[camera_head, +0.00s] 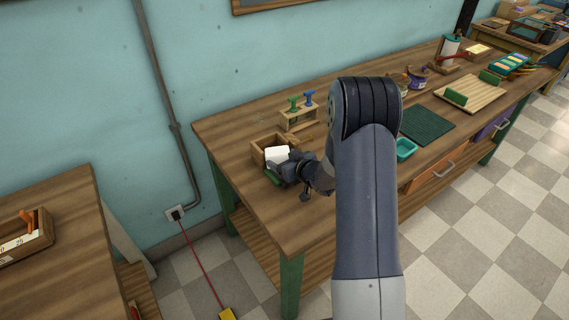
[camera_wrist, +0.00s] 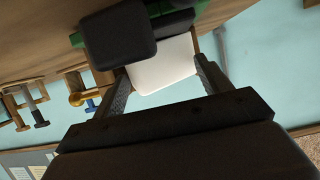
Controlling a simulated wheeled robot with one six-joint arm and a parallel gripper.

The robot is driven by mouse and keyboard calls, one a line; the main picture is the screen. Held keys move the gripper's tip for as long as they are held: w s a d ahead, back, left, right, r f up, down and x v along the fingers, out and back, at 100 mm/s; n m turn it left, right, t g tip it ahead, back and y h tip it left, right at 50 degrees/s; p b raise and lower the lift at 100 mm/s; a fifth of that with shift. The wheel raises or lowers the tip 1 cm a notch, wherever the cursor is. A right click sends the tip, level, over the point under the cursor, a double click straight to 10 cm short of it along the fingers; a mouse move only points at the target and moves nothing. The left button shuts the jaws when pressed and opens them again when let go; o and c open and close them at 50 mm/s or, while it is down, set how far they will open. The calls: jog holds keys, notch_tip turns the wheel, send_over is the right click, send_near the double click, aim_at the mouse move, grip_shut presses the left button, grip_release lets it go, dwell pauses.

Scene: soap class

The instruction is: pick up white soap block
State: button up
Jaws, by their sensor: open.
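The white soap block (camera_head: 277,154) sits at the wooden box (camera_head: 257,152) near the left end of the workbench. My gripper (camera_head: 284,168) is close in front of it and hides part of the box. In the wrist view, the white block (camera_wrist: 165,70) shows between the two open fingers of my gripper (camera_wrist: 161,67). The fingers stand on either side of it; I cannot tell whether either touches it. A dark block (camera_wrist: 118,34) overlaps the upper left of the white block in that view.
A wooden stand with green and blue stamps (camera_head: 299,115) is just behind the box. A teal tray (camera_head: 405,149) and a dark green mat (camera_head: 427,125) lie farther right on the workbench (camera_head: 225,135). A separate table (camera_head: 60,245) stands at left.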

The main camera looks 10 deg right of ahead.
jog(key=shift+s+r, duration=0.1)
jog(key=shift+r, duration=0.05)
jog(key=c, duration=1.1)
jog(key=shift+o, duration=0.2)
jog(key=shift+r, duration=0.4)
notch_tip(320, 180, up, 8)
jog(key=shift+a+f, duration=0.15)
grip_shut()
jog(key=shift+r+p, duration=0.35)
jog(key=shift+r, duration=0.25)
jog(key=shift+c, duration=2.1)
grip_release()
jog(key=o, duration=1.7)
jog(key=shift+d, duration=0.2)
